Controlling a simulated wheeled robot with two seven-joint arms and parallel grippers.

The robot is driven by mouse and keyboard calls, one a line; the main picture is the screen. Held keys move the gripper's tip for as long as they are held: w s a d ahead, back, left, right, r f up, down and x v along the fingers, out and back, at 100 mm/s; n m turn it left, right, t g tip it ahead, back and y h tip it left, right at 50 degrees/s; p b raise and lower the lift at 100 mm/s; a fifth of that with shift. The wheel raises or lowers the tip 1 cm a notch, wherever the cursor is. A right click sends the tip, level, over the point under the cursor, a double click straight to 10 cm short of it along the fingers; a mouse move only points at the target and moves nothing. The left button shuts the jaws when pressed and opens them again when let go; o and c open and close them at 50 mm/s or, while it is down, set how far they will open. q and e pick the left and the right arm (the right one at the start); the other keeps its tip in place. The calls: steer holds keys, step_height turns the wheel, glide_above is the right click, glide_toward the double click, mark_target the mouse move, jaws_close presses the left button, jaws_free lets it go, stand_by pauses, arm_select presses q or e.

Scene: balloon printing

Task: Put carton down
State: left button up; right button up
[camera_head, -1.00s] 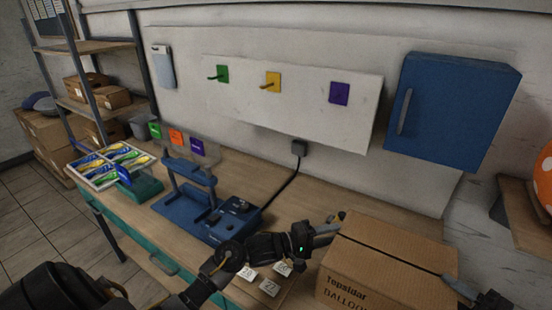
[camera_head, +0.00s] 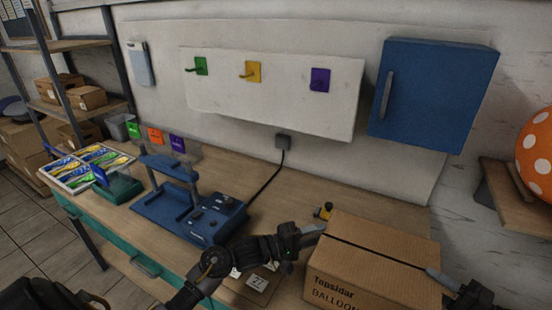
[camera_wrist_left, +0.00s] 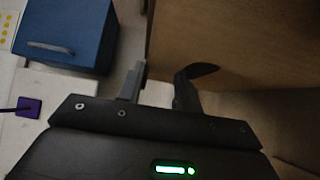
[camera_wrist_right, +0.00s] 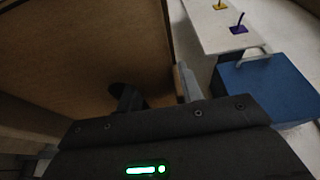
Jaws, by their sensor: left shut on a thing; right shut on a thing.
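The carton's brown wall fills much of the left wrist view (camera_wrist_left: 240,45) and the right wrist view (camera_wrist_right: 90,50). Its underside is hidden, so I cannot tell whether it touches the bench.
The wooden workbench (camera_head: 310,190) carries a blue press (camera_head: 190,208), a tray of balloons (camera_head: 88,167) and numbered cards (camera_head: 257,282). A small yellow-and-black item (camera_head: 325,210) lies just behind the carton. A blue cabinet (camera_head: 435,95) hangs above. An orange dotted balloon (camera_head: 537,150) is at right.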

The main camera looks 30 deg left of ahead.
arm_select(q)
steer(key=o, duration=1.1)
steer(key=shift+f, duration=0.2)
steer(key=shift+c, duration=0.2)
arm_select(e)
steer(key=o, duration=1.1)
steer(key=shift+f, duration=0.2)
steer(key=shift+c, duration=0.2)
arm_select(q)
steer(key=v, duration=1.2)
arm_select(e)
steer(key=v, duration=1.2)
